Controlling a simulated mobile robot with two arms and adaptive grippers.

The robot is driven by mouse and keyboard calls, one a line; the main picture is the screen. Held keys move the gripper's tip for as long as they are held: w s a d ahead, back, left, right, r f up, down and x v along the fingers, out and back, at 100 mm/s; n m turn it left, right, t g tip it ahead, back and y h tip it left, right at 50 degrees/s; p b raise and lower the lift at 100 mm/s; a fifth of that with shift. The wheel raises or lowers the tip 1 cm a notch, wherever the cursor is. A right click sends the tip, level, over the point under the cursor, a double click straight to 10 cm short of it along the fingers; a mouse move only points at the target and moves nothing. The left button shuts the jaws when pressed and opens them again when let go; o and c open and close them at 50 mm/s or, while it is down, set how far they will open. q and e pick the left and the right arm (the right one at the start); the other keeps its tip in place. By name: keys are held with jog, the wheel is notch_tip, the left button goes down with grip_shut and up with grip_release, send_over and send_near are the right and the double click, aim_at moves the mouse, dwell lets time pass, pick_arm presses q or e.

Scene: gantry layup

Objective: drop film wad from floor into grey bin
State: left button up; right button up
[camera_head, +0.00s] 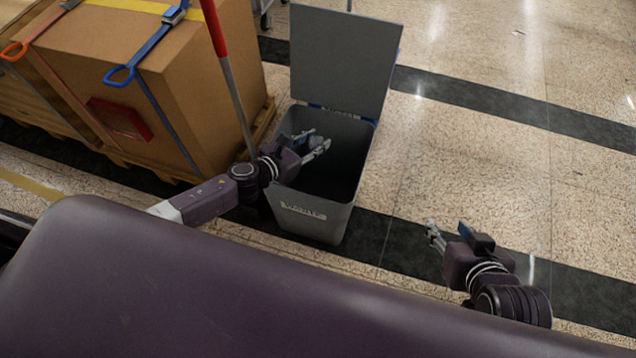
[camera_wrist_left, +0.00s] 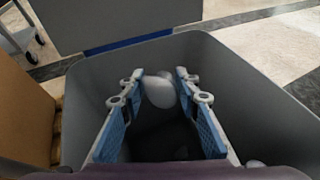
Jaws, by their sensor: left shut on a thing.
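The grey bin (camera_head: 310,222) stands on the floor with its lid (camera_head: 345,55) open and upright. My left gripper (camera_head: 318,145) is over the bin's opening. In the left wrist view its two blue-padded fingers (camera_wrist_left: 162,92) point down into the bin and are shut on a pale film wad (camera_wrist_left: 160,91) near their tips. The wad is within the bin's rim as seen from there; its height over the bottom is hard to tell. My right gripper (camera_head: 434,236) is above the floor to the right of the bin, apart from it, its finger gap unclear.
A strapped cardboard box (camera_head: 150,80) on a wooden pallet stands left of the bin. A red and grey pole (camera_head: 233,85) rises between them.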

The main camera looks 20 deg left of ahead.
pick_arm(q)
jog(key=o, duration=0.8)
jog(key=shift+s, duration=0.1)
jog(key=v, duration=1.2)
jog(key=shift+f, duration=0.1)
